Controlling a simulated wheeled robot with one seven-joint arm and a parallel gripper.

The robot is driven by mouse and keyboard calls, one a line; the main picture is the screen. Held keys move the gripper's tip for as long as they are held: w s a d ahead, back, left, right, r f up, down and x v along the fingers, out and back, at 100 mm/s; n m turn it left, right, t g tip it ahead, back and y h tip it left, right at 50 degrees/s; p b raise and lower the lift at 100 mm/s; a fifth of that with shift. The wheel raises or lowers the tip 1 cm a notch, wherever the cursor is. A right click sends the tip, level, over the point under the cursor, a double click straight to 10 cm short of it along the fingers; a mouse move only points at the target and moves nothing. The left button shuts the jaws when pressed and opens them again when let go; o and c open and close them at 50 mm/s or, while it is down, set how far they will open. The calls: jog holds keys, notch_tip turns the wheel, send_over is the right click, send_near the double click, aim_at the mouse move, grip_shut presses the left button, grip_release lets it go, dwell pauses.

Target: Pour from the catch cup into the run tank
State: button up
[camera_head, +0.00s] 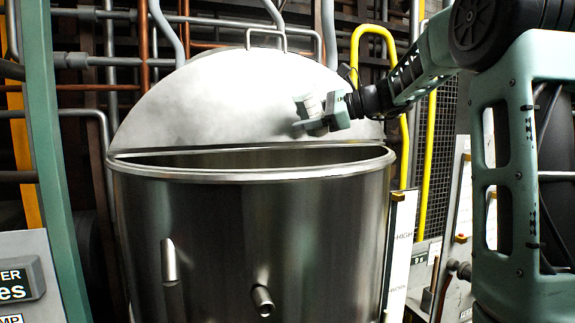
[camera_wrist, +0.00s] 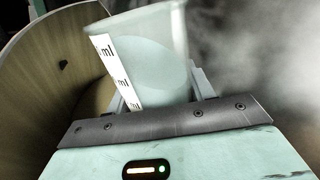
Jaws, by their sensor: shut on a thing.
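The run tank (camera_head: 215,235) is the large steel vessel in the middle of the head view, its domed lid (camera_head: 215,95) tilted up behind the open mouth (camera_head: 250,158). My gripper (camera_head: 310,122) is shut on the catch cup (camera_head: 309,105) above the right part of the mouth, in front of the lid. In the wrist view my gripper (camera_wrist: 155,88) has a finger on each side of the clear, pale cup (camera_wrist: 165,45), which carries a white ml scale. The cup leans somewhat in that view. A pale oval inside looks like liquid; its amount is unclear. No stream shows.
A white level strip marked HIGH (camera_head: 400,245) stands at the tank's right side. Yellow pipes (camera_head: 404,135) and copper pipes rise behind. A green post (camera_head: 50,150) stands at the left. In the wrist view a curved tan surface (camera_wrist: 40,75) is left of the cup.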

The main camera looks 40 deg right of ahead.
jog(key=shift+a+f+b, duration=0.1)
jog(key=shift+f+b, duration=0.35)
jog(key=shift+f, duration=0.05)
jog(key=shift+n, duration=0.3)
jog(key=shift+f+n+h+b, duration=0.25)
jog(key=shift+n+h+b, duration=0.25)
jog(key=shift+n+b, duration=0.15)
jog(key=shift+d+r+n+h, duration=0.25)
jog(key=shift+r+n+h, duration=0.25)
jog(key=shift+r+n, duration=0.05)
dwell(0.6)
jog(key=shift+d+f+n+h+b, duration=0.1)
jog(key=shift+f+n+h+b, duration=0.15)
jog(key=shift+n+h+b, duration=0.25)
dwell(0.8)
jog(key=shift+f+n+h+b, duration=0.3)
jog(key=shift+f+n+b, duration=0.3)
jog(key=shift+f+b, duration=0.55)
jog(key=shift+s+a+f+n+h+b, duration=0.1)
jog(key=shift+a+f+n+h+b, duration=0.6)
jog(key=shift+b, duration=1)
jog(key=shift+r+n+b, duration=0.3)
jog(key=shift+r+b, duration=0.05)
dwell(0.9)
